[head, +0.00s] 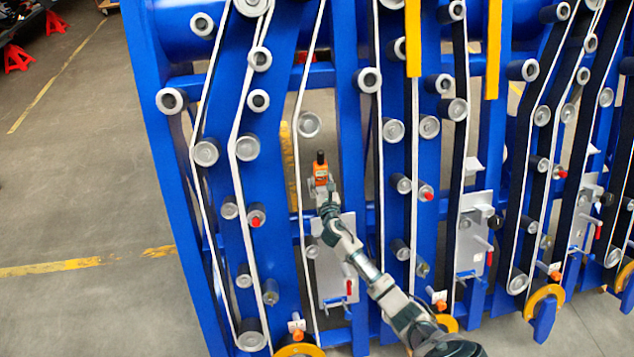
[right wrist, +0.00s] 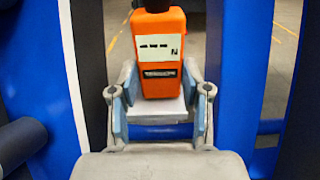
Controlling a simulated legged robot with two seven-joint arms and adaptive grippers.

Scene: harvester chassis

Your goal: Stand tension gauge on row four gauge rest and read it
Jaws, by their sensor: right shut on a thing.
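The tension gauge (head: 321,171) is an orange block with a black top, held upright in front of the blue harvester frame. In the right wrist view the gauge (right wrist: 161,50) shows a white label with dark marks, too small to read. My right gripper (head: 321,187) is shut on the gauge's lower part. Its two fingers (right wrist: 160,112) stand on either side, with a pale block between them under the orange body. I cannot tell whether a gauge rest is under or behind it. My left gripper is not in view.
White belts run over grey rollers (head: 309,124) close to the gauge on the blue frame (head: 348,120). A grey plate (head: 335,262) with a red-handled part lies below my right gripper. Yellow bars (head: 413,38) hang at upper right.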

